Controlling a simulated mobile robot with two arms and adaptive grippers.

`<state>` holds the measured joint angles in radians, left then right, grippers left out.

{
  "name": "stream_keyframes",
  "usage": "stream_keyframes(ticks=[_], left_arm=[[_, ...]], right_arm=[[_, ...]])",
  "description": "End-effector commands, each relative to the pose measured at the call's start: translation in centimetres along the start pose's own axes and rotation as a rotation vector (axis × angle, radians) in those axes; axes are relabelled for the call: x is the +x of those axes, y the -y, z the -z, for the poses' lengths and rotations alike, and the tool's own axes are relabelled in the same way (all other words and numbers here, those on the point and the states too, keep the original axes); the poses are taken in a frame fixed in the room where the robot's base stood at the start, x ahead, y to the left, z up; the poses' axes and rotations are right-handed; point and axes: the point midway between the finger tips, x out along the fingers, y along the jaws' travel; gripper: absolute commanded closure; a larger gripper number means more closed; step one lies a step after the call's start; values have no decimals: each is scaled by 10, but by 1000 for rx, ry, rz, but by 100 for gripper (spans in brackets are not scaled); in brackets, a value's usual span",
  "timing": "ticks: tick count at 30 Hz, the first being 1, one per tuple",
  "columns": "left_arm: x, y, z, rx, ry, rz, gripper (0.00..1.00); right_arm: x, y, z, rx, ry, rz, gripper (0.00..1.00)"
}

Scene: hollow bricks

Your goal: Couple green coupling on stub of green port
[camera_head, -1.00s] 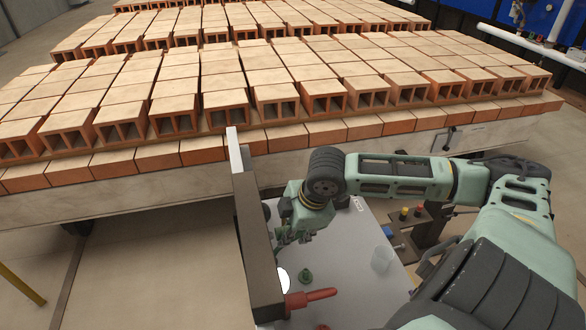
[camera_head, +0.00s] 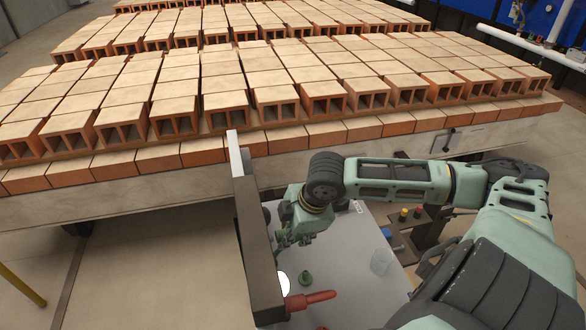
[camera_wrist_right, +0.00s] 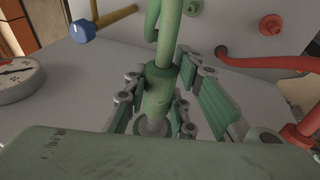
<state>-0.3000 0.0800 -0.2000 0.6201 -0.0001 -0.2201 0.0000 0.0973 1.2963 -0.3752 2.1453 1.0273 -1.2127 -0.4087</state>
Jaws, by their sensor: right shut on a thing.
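My right gripper (camera_head: 283,242) is beside the upright dark panel (camera_head: 262,250), above the grey surface. In the right wrist view its fingers (camera_wrist_right: 155,108) are closed around the green coupling (camera_wrist_right: 157,93), whose green tube (camera_wrist_right: 168,35) runs up out of the picture. A pale ring (camera_wrist_right: 152,125) shows at the coupling's near end; I cannot tell whether it touches a stub. A green flanged piece (camera_head: 305,278) stands on the grey surface just below the gripper in the head view. I cannot tell whether it is the green port. My left gripper is out of view.
A red handle-like piece (camera_head: 310,299) lies near the panel, beside a white round gauge (camera_head: 284,283). In the wrist view a blue-ended valve (camera_wrist_right: 84,30) and red fitting (camera_wrist_right: 271,25) are close. Brick stacks (camera_head: 225,105) fill the back.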

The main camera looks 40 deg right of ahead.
Motion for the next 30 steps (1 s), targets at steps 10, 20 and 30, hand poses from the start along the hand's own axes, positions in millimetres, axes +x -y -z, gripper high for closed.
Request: stream_keyframes(ticks=[10,20,30], left_arm=[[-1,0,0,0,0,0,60],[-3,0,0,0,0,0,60],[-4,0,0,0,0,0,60]], right_arm=[[0,0,4,1,-1,0,100],[2,0,12,1,-1,0,100],[4,0,20,0,-1,0,100]])
